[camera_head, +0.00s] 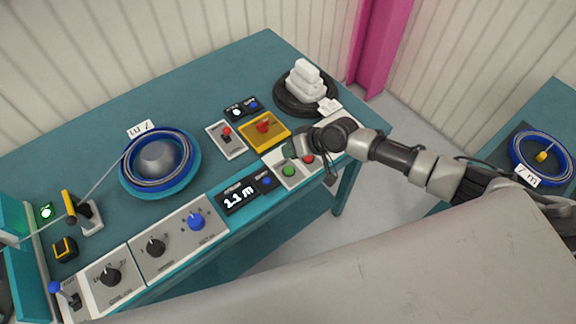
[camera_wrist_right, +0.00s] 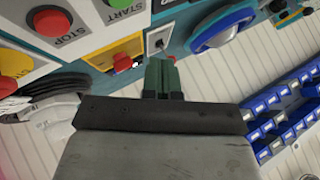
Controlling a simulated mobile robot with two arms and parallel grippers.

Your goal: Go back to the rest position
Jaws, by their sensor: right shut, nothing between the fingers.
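My right arm reaches in from the right in the head view. Its gripper (camera_head: 290,149) is over the front right of the teal bench (camera_head: 95,140), just behind the green button (camera_head: 288,171) and the red button (camera_head: 308,158). In the right wrist view the two dark green fingers (camera_wrist_right: 160,76) are closed together with nothing between them. That view shows the red stop button (camera_wrist_right: 49,21) and the green start button (camera_wrist_right: 119,3) at upper left, apart from the fingers. My left gripper is not in view.
A blue cable reel (camera_head: 160,165) sits on the bench. A yellow switch box (camera_head: 264,132) and a black disc (camera_head: 279,101) carrying white blocks are close to the right gripper. A second reel (camera_head: 540,140) sits at the right. A magenta post (camera_head: 381,45) stands behind.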

